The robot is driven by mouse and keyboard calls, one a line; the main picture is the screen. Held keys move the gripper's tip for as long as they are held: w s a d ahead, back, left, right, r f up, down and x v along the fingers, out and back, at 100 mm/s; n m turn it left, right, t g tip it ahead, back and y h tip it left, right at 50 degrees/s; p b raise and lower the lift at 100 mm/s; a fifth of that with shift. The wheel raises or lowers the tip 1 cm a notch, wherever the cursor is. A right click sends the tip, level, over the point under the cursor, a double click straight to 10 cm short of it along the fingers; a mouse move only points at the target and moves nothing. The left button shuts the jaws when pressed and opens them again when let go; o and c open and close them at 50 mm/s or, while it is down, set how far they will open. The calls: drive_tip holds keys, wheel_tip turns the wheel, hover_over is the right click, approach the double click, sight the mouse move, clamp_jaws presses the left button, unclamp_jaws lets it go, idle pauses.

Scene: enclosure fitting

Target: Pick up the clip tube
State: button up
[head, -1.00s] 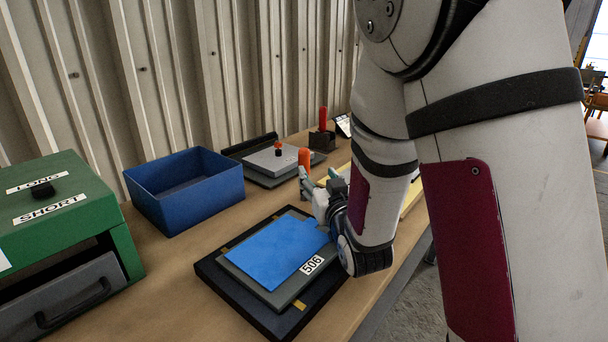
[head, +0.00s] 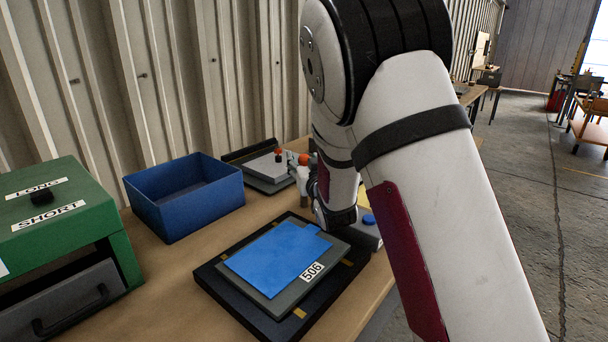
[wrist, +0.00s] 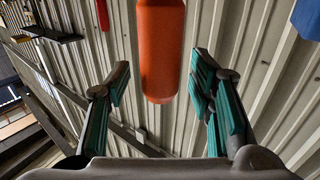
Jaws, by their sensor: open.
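The clip tube, which I take to be the orange cylinder (wrist: 161,45), shows at the upper middle of the wrist view. Its rounded lower end in that picture lies between my two fingertips, with clear gaps on both sides. How deep it sits between them I cannot tell. In the head view a small part of the orange tube (head: 304,159) shows at my gripper (head: 294,164), and my arm hides much around it. My gripper (wrist: 162,75) is open and empty, with teal finger pads apart.
A blue bin (head: 185,200) and a green cabinet (head: 60,225) stand to the left. A blue sheet (head: 275,258) lies on a grey plate labelled 506 in front. A grey plate with an orange-topped knob (head: 278,154) lies behind. A red object (wrist: 102,15) shows in the wrist view.

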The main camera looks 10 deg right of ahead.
drive_tip(key=shift+w, duration=0.1)
drive_tip(key=shift+c, duration=0.4)
clamp_jaws()
